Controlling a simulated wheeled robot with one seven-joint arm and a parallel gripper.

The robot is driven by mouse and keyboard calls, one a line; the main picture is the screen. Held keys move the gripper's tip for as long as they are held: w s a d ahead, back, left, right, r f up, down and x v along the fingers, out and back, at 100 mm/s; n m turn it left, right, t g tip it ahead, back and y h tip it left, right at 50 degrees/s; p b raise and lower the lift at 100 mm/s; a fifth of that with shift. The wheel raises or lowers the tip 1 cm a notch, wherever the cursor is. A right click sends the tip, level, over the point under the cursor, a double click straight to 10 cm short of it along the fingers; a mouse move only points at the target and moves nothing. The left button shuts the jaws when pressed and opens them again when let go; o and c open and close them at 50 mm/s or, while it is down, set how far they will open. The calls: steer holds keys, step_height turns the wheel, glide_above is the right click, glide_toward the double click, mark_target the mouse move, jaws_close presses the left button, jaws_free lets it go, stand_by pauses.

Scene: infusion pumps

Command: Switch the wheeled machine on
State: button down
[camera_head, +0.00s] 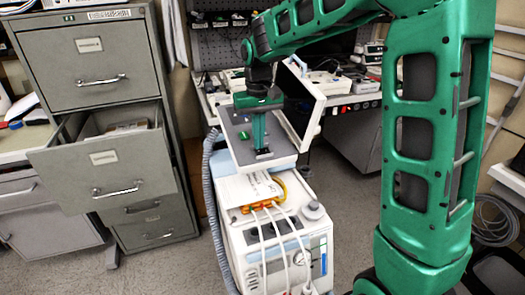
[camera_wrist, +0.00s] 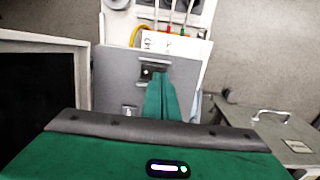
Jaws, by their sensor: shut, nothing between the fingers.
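The wheeled machine (camera_head: 285,250) stands in the middle of the head view, a white and blue cabinet with cables plugged into its front. My gripper (camera_head: 262,152) is shut and empty, pointing down at this panel. In the wrist view the green fingers (camera_wrist: 155,74) meet beside a small dark fitting on the grey panel (camera_wrist: 112,75). I cannot tell whether they touch it. The fingers partly hide the fitting, and its state is unclear.
A white-framed screen (camera_head: 303,103) rises just right of my gripper; its dark face fills the left of the wrist view (camera_wrist: 40,95). A grey filing cabinet (camera_head: 85,60) with an open drawer (camera_head: 105,170) stands left. A cluttered bench (camera_head: 340,98) is behind.

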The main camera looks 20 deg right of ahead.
steer(key=shift+f, duration=0.5)
steer(key=shift+r, duration=0.1)
step_height(320, 180, up, 7)
stand_by(1.1)
stand_by(0.3)
steer(key=s+d+m, duration=0.3)
steer(key=s+d, duration=1)
steer(key=s, duration=0.2)
steer(key=s+d+f+m, duration=0.1)
steer(key=s+d+f, duration=0.1)
steer(key=s, duration=0.7)
steer(key=s+d+f+m, duration=0.2)
steer(key=s+f, duration=0.3)
steer(key=s, duration=0.5)
steer(key=shift+s+d+f, duration=0.15)
steer(key=shift+s+d, duration=0.05)
steer(key=shift+d, duration=0.2)
